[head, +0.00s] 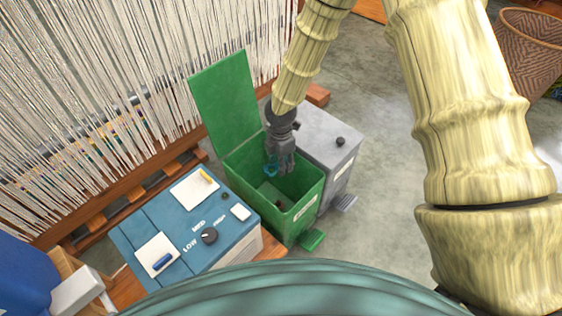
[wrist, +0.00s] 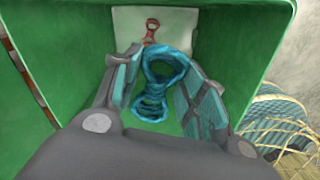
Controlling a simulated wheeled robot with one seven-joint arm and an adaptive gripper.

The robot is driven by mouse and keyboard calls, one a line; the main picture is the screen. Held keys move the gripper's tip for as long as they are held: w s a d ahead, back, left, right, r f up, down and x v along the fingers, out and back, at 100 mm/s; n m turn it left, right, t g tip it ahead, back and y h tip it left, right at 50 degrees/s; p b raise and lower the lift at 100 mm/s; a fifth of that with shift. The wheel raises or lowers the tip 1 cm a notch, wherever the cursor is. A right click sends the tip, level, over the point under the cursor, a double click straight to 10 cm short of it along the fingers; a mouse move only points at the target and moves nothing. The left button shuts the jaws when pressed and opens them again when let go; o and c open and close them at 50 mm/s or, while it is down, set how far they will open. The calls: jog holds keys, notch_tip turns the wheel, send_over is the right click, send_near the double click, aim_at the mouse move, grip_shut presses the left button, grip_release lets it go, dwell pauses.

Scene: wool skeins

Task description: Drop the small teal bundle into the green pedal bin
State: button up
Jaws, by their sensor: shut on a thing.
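The small teal bundle (wrist: 163,72) is a looped, twisted skein held between the two fingers of my gripper (wrist: 160,95) in the wrist view. The bin's lid (head: 224,100) stands open. In the wrist view the green bin walls (wrist: 60,50) surround the bundle on several sides. How far the bundle is below the rim is hard to tell.
A small reddish-brown item (wrist: 151,30) shows inside the bin. A grey bin (head: 325,135) with a closed lid stands right behind the green one. A blue control box (head: 180,235) stands at the left front. Hanging threads (head: 100,80) fill the back left. A woven basket (head: 528,50) is far right.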

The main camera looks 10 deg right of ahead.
jog(key=o, duration=0.8)
jog(key=shift+r, duration=0.15)
notch_tip(320, 180, up, 12)
jog(key=shift+f, duration=0.15)
dwell(0.5)
